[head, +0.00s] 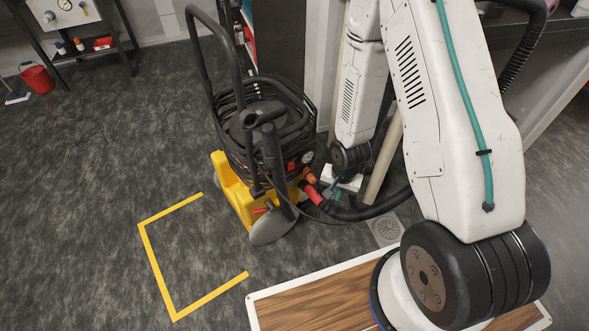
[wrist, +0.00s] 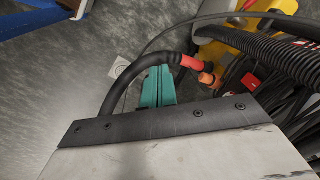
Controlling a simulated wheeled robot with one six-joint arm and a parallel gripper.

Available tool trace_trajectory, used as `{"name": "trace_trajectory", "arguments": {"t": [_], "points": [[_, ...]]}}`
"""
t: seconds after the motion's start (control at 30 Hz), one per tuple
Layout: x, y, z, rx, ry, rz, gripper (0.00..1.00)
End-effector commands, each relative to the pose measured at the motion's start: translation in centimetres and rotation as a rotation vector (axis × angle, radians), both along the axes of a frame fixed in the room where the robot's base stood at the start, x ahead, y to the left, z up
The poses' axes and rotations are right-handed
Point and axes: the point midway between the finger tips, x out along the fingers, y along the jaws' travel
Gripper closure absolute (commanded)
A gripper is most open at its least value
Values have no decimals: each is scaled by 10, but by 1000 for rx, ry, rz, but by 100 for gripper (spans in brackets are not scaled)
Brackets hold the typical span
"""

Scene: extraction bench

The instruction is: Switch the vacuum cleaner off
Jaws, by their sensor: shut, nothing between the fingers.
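The vacuum cleaner (head: 233,176) stands on the floor, with a black body, a yellow base and a black push handle. A small red part (head: 291,166), possibly its switch, shows on the lower right of the body. A red part also shows in the wrist view (wrist: 251,84); I cannot read its position. My gripper (head: 335,194) has teal fingers and is shut and empty, right of the vacuum near the hose's red cuff (head: 313,195). In the wrist view my gripper (wrist: 158,80) shows in front of the hose, left of the red part; contact cannot be told.
The black hose (head: 375,209) curves right from the vacuum, close to my gripper. A floor drain (head: 385,228) lies nearby. A yellow floor marking (head: 156,264) encloses clear floor at front left. A red bucket (head: 37,79) stands at far left beside a bench.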

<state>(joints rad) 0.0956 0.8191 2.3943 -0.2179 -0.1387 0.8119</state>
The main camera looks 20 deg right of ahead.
Motion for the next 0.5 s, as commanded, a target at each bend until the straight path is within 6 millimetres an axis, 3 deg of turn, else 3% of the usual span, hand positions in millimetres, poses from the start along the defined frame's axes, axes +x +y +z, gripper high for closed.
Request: {"name": "trace_trajectory", "arguments": {"t": [0.03,0.1,0.2,0.4,0.5], "points": [[0,4,-21,23,-36,-52,100],[9,10,-43,68,-117,-145,100],[29,19,-57,148,-249,-271,100],[83,32,-33,324,-493,-461,100],[96,36,-23,387,-551,-526,100]]}}
